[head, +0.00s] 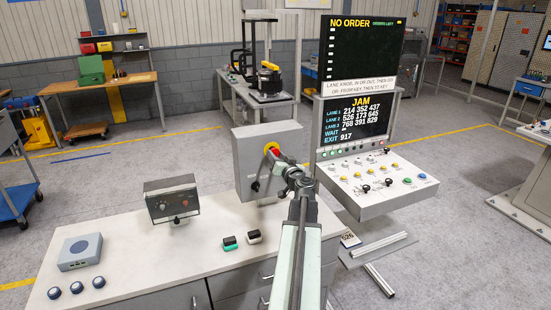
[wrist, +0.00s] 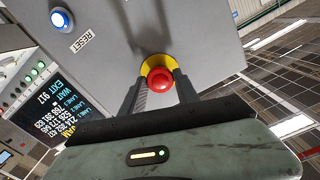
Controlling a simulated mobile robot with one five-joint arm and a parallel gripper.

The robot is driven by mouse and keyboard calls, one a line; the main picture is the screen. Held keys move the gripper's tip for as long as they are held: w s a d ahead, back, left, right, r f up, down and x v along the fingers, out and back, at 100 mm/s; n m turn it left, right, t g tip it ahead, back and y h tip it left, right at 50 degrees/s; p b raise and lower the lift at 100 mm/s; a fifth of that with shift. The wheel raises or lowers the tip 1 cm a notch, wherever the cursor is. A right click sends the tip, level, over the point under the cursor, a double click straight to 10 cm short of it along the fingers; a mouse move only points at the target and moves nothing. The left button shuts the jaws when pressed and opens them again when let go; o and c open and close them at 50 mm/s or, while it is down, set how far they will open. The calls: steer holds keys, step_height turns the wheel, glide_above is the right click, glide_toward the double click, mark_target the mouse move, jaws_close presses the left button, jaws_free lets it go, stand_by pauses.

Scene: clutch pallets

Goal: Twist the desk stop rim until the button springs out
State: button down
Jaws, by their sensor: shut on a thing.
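The desk stop is a red mushroom button (wrist: 159,82) with a yellow rim (wrist: 157,62) on the face of a grey box (head: 243,160). In the head view the yellow rim (head: 271,147) shows beside my arm. My gripper (wrist: 160,88) is at the button, with one dark finger on each side of it, and is shut on it. Whether the fingertips bear on the red cap or the yellow rim is hard to tell. In the wrist view a lit blue-white button (wrist: 61,19) and the word RESET are on the same box face.
The grey box stands on a white desk (head: 130,270). A dark panel box (head: 172,198), a grey device (head: 80,251) and several dark knobs stand to the left. A sloped control console (head: 370,180) with a JAM screen (head: 355,117) stands close on the right.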

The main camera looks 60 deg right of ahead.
steer(key=m, duration=0.5)
steer(key=shift+r, duration=0.1)
steer(key=shift+m, duration=0.3)
stand_by(0.4)
steer(key=c, duration=0.9)
jaws_free()
steer(key=v, duration=0.8)
